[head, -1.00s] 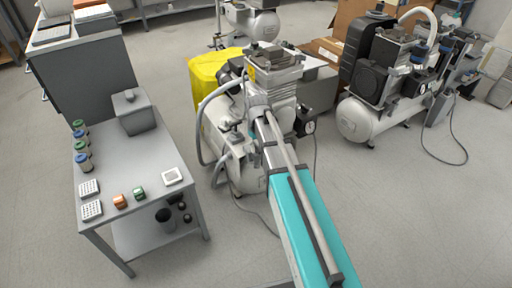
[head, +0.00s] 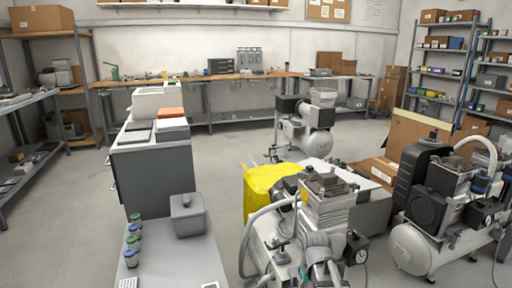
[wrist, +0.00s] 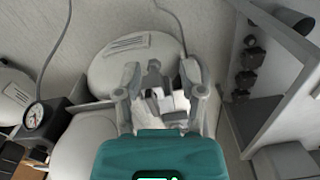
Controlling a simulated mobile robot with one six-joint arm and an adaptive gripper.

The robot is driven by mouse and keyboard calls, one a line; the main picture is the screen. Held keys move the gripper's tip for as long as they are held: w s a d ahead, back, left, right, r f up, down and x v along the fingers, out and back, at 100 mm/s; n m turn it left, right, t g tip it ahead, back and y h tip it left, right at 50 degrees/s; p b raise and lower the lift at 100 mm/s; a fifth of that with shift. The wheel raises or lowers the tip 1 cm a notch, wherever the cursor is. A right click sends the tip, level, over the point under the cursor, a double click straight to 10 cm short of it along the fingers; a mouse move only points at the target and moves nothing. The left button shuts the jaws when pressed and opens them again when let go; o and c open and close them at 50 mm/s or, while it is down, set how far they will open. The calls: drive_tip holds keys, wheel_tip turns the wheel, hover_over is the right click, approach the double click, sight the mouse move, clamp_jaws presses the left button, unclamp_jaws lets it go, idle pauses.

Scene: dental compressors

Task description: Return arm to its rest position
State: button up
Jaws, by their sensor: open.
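My gripper (wrist: 160,85) shows in the wrist view with its two grey fingers spread apart and nothing between them. It is over the near compressor, whose white tank (wrist: 115,62) lies behind the fingers. A round pressure gauge (wrist: 33,116) is to the left. In the head view the near compressor (head: 328,205) stands at the lower middle, with a gauge (head: 361,256) on its right. Part of my arm shows at the bottom edge there; my gripper cannot be made out in that view.
A grey table (head: 178,262) with a grey box (head: 187,216) and several small jars stands to the left. Another compressor (head: 440,220) stands to the right. Open floor (head: 235,150) lies beyond.

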drive_tip(key=s+r+m+p, duration=0.2)
drive_tip(key=s, duration=0.6)
wheel_tip(320, 180, up, 38)
drive_tip(key=w+p, duration=0.1)
drive_tip(key=p, duration=3.6)
drive_tip(key=shift+w, duration=0.2)
drive_tip(key=shift+f, duration=0.1)
